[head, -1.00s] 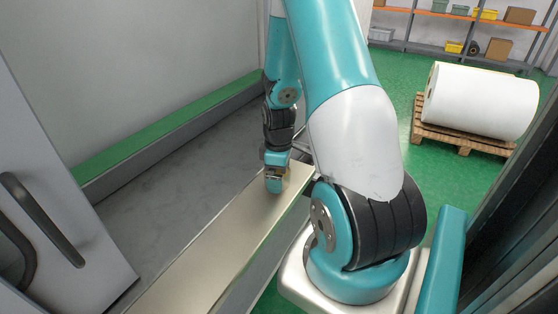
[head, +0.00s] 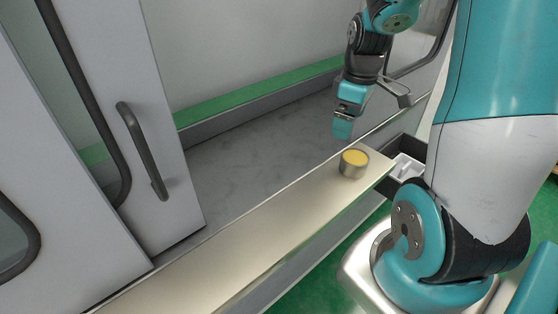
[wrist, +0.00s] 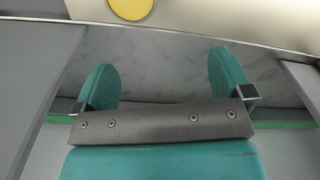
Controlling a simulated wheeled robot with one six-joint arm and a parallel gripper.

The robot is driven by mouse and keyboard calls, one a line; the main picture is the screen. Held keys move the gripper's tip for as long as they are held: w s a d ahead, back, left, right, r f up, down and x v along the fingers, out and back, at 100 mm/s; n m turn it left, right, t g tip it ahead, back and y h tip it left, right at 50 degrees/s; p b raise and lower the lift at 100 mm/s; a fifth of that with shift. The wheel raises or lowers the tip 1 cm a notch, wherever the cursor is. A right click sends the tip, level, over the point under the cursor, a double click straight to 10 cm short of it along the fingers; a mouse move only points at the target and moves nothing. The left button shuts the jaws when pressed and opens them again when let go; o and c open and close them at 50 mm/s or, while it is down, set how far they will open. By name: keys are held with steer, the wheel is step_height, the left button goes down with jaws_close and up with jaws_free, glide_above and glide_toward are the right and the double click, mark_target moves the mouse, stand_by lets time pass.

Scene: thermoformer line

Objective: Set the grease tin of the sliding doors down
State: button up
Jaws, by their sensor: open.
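The grease tin (head: 354,164) is a short round metal tin with yellow grease in its open top. It stands upright on the pale ledge (head: 262,226), near the ledge's far right end. In the wrist view the yellow top of the tin (wrist: 131,8) shows at the upper edge, partly cut off, beyond the fingers. My gripper (head: 343,128) is above and just behind the tin, apart from it. In the wrist view its two teal fingers (wrist: 164,82) are spread with nothing between them.
A sliding door (head: 125,120) with a dark handle (head: 143,150) stands at the left. Behind the ledge is a grey recessed floor (head: 250,140) with a green strip (head: 262,93). A dark box holding a light part (head: 405,168) sits beyond the ledge's right end. Most of the ledge is bare.

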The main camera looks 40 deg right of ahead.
steer(key=a+r+n+y, duration=0.1)
steer(key=a+r, duration=0.3)
steer(key=a, duration=1.1)
steer(key=s+a+r+y, duration=0.1)
steer(key=s+a+r, duration=0.1)
steer(key=s+a, duration=0.3)
steer(key=s+a+r+n+y, duration=0.1)
steer(key=s+a+r, duration=0.1)
steer(key=s+a, duration=0.4)
steer(key=a, duration=0.5)
steer(key=shift+s+r+y, duration=0.15)
steer(key=shift+r+y, duration=0.05)
steer(key=shift+y, duration=0.2)
steer(key=shift+d, duration=0.1)
